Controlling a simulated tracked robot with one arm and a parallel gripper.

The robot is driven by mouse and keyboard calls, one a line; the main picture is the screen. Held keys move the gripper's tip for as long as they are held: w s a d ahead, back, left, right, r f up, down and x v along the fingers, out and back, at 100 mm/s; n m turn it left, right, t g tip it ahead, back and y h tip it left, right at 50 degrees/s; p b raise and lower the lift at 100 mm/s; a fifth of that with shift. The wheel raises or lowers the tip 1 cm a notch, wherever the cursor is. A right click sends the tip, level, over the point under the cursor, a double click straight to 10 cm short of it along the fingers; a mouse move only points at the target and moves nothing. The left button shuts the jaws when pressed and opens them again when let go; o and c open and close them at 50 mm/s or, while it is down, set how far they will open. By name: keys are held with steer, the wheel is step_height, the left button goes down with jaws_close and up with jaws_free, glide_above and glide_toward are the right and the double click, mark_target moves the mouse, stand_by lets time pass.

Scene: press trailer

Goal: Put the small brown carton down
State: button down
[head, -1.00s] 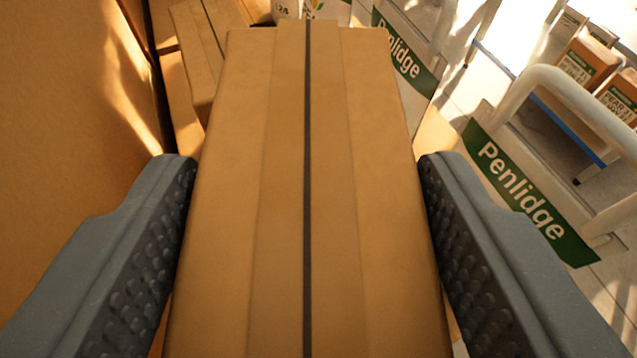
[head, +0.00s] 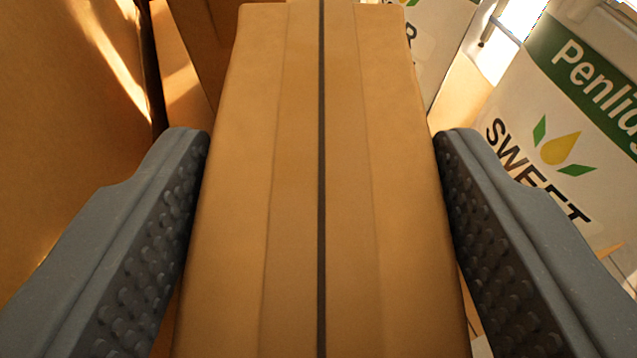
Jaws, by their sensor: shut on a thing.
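The small brown carton (head: 345,180) fills the middle of the head view, with a dark seam running along its length. My gripper (head: 322,150) is shut on it, one grey studded finger pressed to each long side. The carton's underside and what lies below it are hidden.
A large brown cardboard surface (head: 60,130) stands close on the left. More brown cardboard (head: 205,45) shows behind the carton's far left corner. On the right is a white panel (head: 565,150) with a green band reading "Penlidge" in part and "SWEET" below.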

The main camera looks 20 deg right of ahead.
steer(key=shift+c, duration=2.4)
jaws_free()
steer(key=shift+r, duration=0.1)
steer(key=b+v, duration=0.1)
steer(key=v, duration=1.1)
